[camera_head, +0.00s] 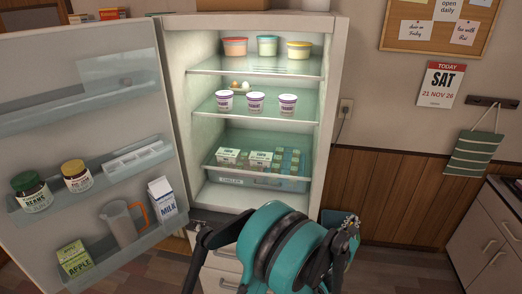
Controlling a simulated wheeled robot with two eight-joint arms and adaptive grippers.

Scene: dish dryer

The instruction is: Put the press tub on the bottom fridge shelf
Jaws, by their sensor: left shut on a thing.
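My left gripper (345,238) is a dark shape low in the picture, right of centre, beside the teal and black joints of my arm. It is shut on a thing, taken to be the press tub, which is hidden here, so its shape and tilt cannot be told. The fridge (332,120) stands open. Its bottom shelf (222,195) is the floor of the lit compartment, partly hidden by my arm, with a bare strip showing at its front left. My gripper is below and right of that shelf, in front of the fridge. My right gripper cannot be made out.
A clear chiller bin (235,180) with cartons hangs or sits above the bottom shelf. Yogurt cups (256,102) and lidded tubs (267,46) fill the upper shelves. The open door (75,65) at left bears jars, a jug and cartons. Cabinets (490,235) stand at right.

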